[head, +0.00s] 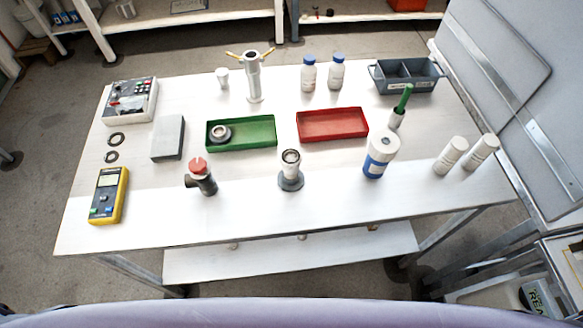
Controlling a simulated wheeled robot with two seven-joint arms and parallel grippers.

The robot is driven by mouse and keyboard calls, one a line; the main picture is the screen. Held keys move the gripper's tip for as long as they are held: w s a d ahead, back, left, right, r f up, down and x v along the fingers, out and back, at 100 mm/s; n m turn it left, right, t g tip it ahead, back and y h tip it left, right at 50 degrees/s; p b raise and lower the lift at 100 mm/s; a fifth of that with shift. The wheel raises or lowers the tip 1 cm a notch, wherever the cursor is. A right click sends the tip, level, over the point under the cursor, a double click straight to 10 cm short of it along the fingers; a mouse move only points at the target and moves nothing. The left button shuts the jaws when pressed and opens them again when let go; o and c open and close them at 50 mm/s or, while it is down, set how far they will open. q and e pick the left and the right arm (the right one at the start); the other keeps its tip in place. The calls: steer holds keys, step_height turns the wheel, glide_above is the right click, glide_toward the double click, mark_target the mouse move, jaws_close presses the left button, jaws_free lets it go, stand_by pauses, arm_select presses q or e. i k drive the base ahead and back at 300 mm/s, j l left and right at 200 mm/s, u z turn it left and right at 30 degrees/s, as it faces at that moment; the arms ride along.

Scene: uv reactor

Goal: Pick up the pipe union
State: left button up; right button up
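A short dark round fitting with a pale ring (221,133), which looks like the pipe union, lies at the left end of the green tray (258,146). A grey flanged stand (291,181) with a pale, dark-mouthed cylindrical top stands upright at the front middle of the white table; I cannot tell whether its top is a separate piece. A dark elbow-shaped fitting with a red top (203,181) stands to its left. Neither of my grippers is in view.
The red tray (333,125) looks empty. A yellow meter (109,195) lies at left. The front table strip is clear.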

mark_target(290, 179)
steer(key=j+z, duration=0.1)
steer(key=j, duration=0.3)
steer(key=k+j+z, duration=0.1)
steer(key=j, duration=0.3)
steer(key=k+j+z, duration=0.1)
steer(key=j, duration=0.3)
steer(key=k+j, duration=0.1)
steer(key=j, duration=0.3)
steer(key=z, duration=0.05)
